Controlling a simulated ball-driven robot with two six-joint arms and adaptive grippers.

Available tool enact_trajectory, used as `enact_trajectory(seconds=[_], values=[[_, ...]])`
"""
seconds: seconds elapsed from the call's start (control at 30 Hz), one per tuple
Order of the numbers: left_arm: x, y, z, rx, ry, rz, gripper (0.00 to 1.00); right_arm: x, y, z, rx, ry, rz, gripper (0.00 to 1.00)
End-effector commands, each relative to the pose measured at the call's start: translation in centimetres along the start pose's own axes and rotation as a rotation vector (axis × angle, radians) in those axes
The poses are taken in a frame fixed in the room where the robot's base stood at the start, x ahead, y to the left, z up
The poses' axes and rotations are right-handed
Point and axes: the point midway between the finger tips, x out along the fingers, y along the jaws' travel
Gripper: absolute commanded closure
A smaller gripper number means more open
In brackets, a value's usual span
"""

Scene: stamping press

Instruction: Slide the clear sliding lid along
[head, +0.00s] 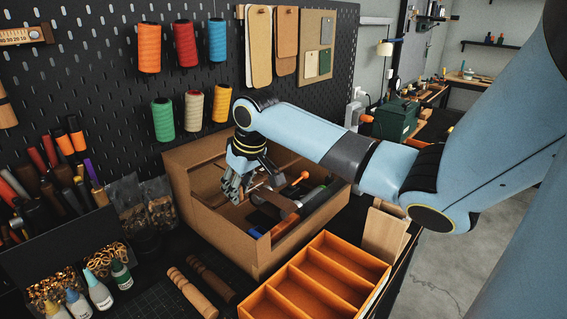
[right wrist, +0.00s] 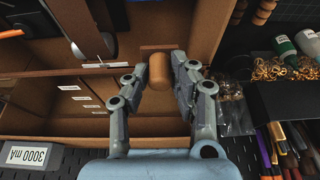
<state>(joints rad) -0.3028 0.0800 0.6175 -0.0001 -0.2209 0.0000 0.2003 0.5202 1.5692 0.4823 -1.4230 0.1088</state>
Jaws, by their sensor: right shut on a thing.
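A brown box (head: 262,252) stands on the bench below the pegboard, with tools and other items inside. The clear lid is hard to make out against the box, and I cannot tell how far it covers the opening. My right gripper (head: 232,188) reaches down over the left part of the box. In the right wrist view my right gripper (right wrist: 157,82) is shut on a rounded wooden knob (right wrist: 159,70), with its fingers on either side. Whether the knob is fixed to the lid is not clear. My left gripper is not in view.
An orange divided tray (head: 320,282) stands in front of the box. Small bottles (head: 98,290) and a dark tool holder (head: 65,245) with several handles stand at the left. Wooden turned handles (head: 192,293) lie between. Thread spools (head: 185,44) hang on the pegboard behind.

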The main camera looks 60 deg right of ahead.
Motion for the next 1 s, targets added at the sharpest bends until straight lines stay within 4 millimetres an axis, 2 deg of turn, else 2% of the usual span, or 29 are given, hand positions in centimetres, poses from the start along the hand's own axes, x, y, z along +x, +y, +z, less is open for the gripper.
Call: enact_trajectory(seconds=[0.1, 0.47, 1.0], values=[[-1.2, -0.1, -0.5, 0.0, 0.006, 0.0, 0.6, -0.7, 0.1, 0.6, -0.002, 0.002, 0.002, 1.0], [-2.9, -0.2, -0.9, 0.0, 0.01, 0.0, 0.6, -1.5, 0.1, 2.9, -0.003, 0.003, 0.003, 1.0], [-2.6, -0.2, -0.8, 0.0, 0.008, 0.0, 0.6, -2.6, 0.2, 6.5, -0.004, 0.006, 0.005, 1.0]])
